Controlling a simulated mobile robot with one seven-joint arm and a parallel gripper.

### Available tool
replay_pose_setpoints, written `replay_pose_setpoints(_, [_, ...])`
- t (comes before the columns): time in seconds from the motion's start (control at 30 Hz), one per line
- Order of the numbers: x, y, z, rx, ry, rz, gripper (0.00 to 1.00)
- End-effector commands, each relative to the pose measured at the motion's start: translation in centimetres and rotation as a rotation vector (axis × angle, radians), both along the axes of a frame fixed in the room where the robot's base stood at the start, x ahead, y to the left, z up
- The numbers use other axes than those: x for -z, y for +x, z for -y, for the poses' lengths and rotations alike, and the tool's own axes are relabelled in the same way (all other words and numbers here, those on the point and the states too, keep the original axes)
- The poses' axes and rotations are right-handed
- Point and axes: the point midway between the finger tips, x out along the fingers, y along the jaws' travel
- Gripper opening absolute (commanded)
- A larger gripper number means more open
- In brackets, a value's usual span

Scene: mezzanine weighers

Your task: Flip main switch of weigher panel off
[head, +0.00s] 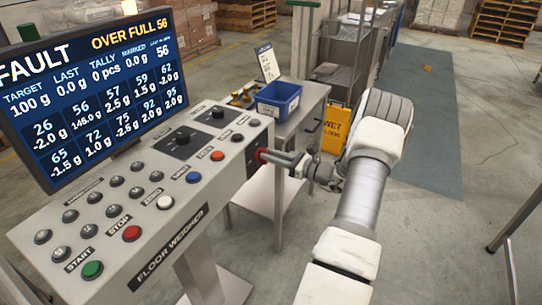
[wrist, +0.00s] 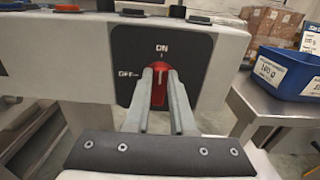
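The main switch (wrist: 159,90) is a red rotary knob on a dark plate (wrist: 192,50) on the end face of the weigher panel (wrist: 60,58). ON is printed above the knob and OFF to its left. The knob's pale mark points up towards ON. My gripper (wrist: 160,74) has one finger on each side of the knob's handle, close against it, and appears shut on it. The fingers hide parts of the knob. In the head view, my gripper (head: 268,157) reaches the panel's right end, where only a red edge of the switch (head: 260,155) shows.
The panel's screen (head: 95,85) reads FAULT and OVER FULL 56. Start (head: 92,269), stop (head: 132,233) and other buttons cover its sloped top. A side table (head: 300,115) with a blue bin (head: 278,100) stands behind. A yellow wet-floor sign (head: 335,130) stands near my arm.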

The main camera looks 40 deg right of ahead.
Motion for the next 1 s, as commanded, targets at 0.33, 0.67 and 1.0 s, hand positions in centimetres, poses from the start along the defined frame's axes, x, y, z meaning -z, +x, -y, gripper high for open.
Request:
replay_pose_setpoints(0.33, [0.01,-0.03,0.03,0.001,-0.001,0.0,0.0])
replay_pose_setpoints(0.67, [0.28,-0.1,-0.08,0.001,-0.071,0.029,0.0])
replay_pose_setpoints(1.0, [0.67,-0.27,-0.41,0.001,-0.32,0.131,0.0])
